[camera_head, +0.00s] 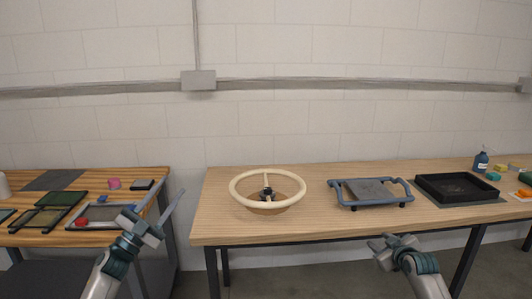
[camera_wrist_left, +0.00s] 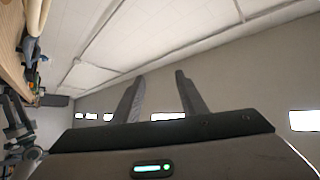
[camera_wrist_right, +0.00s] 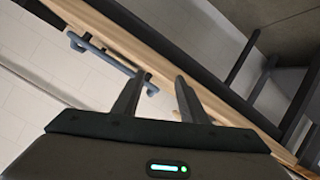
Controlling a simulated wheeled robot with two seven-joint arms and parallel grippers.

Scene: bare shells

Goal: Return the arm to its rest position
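My left gripper (camera_head: 155,216) is raised in front of the gap between the two tables. Its two fingers stand apart and empty in the left wrist view (camera_wrist_left: 160,98), with wall and ceiling behind them. My right gripper (camera_head: 388,245) is in front of the right table's front edge, below the blue-handled tray. Its fingers are apart with nothing between them in the right wrist view (camera_wrist_right: 157,100), where the table edge lies beyond them.
The right table (camera_head: 225,215) holds a cream ring (camera_head: 236,201), a blue-handled tray (camera_head: 338,194), a black tray (camera_head: 428,195) and a blue bottle (camera_head: 481,161). The left table (camera_head: 150,175) holds frames, a pink item (camera_head: 114,183) and a red item (camera_head: 82,222). A floor gap separates the tables.

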